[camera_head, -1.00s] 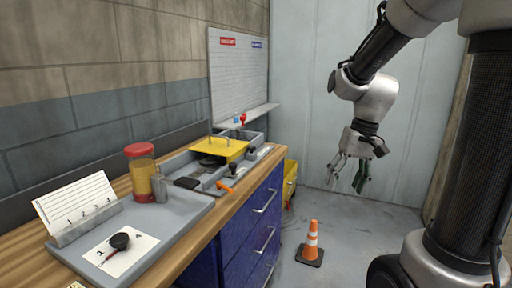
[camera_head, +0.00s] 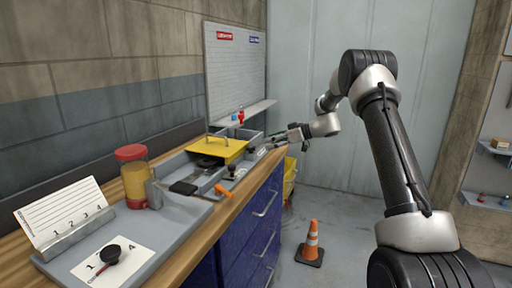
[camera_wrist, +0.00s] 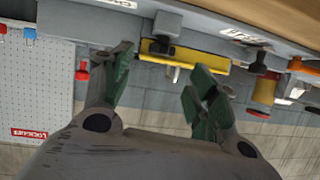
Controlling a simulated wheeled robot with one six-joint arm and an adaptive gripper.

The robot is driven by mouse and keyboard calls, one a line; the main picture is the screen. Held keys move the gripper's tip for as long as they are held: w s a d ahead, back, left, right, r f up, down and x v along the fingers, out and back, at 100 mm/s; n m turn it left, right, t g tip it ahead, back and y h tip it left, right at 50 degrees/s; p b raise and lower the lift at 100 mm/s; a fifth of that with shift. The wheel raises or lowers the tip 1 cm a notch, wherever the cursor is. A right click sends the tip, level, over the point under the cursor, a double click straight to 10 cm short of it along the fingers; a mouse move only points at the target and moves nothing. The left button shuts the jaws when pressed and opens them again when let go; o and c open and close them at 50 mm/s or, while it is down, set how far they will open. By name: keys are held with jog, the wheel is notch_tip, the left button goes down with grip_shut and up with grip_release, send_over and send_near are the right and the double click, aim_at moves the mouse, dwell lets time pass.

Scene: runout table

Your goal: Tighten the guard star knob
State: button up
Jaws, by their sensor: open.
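The yellow guard (camera_head: 216,147) with a handle on top sits over the grey fixture on the bench; it also shows in the wrist view (camera_wrist: 190,57). Two dark knobs stand along the fixture's front side, a nearer one (camera_head: 232,171) and a farther one (camera_head: 251,151).
A red-lidded jar (camera_head: 133,178), a grey tray (camera_head: 172,228) with a card and black round-headed tool (camera_head: 110,254), and a numbered rack stand nearer. A cone (camera_head: 312,240) and yellow bin (camera_head: 290,178) are on the floor.

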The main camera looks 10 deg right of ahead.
aim_at(253, 147)
jog(key=shift+n, duration=0.5)
jog(key=x, duration=0.7)
jog(key=shift+w+a+f, duration=0.1)
jog(key=shift+a+f, duration=0.05)
jog(key=shift+a, duration=0.2)
jog(key=c, duration=1)
